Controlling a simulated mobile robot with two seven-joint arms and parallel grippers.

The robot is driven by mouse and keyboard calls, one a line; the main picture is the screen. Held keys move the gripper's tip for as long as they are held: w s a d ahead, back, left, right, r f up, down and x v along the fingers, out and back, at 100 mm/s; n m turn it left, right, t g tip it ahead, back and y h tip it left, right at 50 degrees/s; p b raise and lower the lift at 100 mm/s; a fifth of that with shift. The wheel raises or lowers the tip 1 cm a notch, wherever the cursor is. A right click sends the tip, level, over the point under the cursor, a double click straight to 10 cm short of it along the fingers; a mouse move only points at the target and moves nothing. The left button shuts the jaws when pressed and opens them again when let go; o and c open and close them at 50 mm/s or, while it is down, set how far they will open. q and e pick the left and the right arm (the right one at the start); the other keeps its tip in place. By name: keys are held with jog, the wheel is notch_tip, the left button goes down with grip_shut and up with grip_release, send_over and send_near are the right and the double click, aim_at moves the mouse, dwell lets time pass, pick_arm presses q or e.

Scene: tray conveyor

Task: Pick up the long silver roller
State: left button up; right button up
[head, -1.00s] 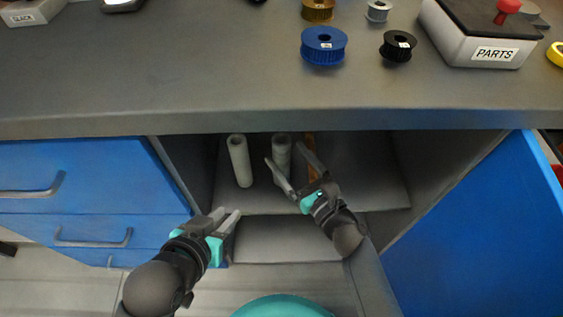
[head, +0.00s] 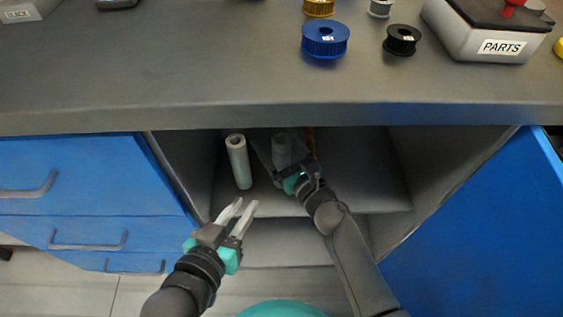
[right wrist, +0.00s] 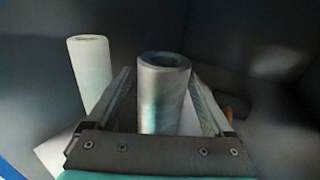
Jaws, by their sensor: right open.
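A silver roller (head: 283,152) stands upright inside the open cabinet; in the right wrist view the same roller (right wrist: 163,95) is large and shiny grey, with a hollow top. My right gripper (head: 280,147) is open, with one finger on each side of this roller. I cannot tell whether the fingers touch it. A second, paler roller (head: 239,162) stands upright to its left, and it also shows outside the fingers in the right wrist view (right wrist: 90,70). My left gripper (head: 237,207) is open and empty in front of the cabinet, below the paler roller.
An orange-brown piece (head: 311,140) shows partly behind my right gripper. The worktop (head: 200,95) overhangs the cabinet and carries pulleys and a PARTS box (head: 490,45). Blue drawers (head: 80,175) are at left, an open blue door (head: 490,220) at right.

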jog(key=shift+c, duration=0.3)
grip_shut()
dwell(0.4)
